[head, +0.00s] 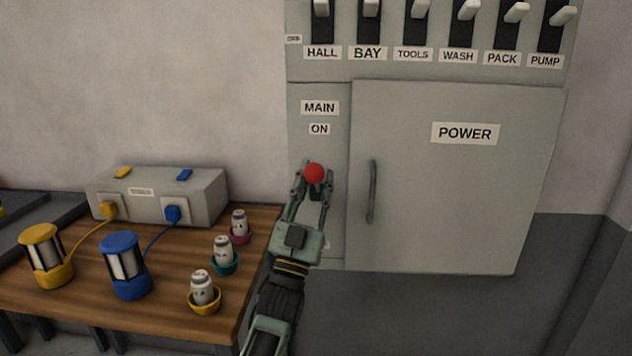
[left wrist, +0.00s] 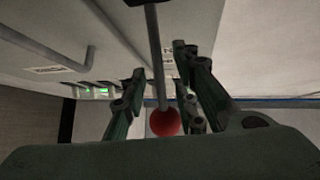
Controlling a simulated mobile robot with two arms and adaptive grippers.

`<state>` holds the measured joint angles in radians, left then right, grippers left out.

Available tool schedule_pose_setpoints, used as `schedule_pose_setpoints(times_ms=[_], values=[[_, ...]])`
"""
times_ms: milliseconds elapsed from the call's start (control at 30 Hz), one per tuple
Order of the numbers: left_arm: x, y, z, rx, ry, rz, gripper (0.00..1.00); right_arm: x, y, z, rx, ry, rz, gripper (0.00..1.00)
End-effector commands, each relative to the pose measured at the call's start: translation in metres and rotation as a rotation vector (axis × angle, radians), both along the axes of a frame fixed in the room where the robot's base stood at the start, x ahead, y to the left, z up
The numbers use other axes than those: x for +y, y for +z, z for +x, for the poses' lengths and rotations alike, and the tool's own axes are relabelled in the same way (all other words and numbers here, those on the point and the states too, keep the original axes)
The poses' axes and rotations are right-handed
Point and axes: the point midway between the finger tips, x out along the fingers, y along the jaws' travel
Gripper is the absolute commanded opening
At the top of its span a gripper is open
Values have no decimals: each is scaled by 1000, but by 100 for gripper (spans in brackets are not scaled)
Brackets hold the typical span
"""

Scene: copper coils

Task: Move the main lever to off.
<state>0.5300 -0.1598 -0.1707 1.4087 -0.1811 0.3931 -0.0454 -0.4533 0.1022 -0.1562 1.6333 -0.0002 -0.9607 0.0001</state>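The main lever ends in a red ball knob (head: 314,173), on the cabinet's left panel below the MAIN label (head: 319,107) and the ON label (head: 319,129). In the left wrist view the lever's grey rod (left wrist: 155,55) runs down to the red knob (left wrist: 165,122). My left gripper (head: 314,184) is open, with one finger on each side of the knob. In the left wrist view gaps show between the knob and the fingers. The lower slot and any OFF label are hidden behind the gripper. My right gripper is not in view.
The POWER door (head: 450,200) with its handle (head: 372,191) is shut, right of the lever. Several breaker switches (head: 420,10) line the cabinet top. A wooden table (head: 165,310) at left holds a grey box (head: 165,195), yellow (head: 52,274) and blue (head: 131,287) lanterns, and small canisters in cups.

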Motion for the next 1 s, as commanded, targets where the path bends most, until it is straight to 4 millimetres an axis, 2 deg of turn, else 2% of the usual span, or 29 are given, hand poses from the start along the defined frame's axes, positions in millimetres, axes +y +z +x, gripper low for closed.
schedule_pose_setpoints(times_ms=[267,600,1000], values=[[-1,2,2,1,-1,-1,27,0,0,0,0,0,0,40],[-1,1,2,1,-1,1,0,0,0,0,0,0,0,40],[-1,3,1,-4,-1,1,0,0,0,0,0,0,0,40]])
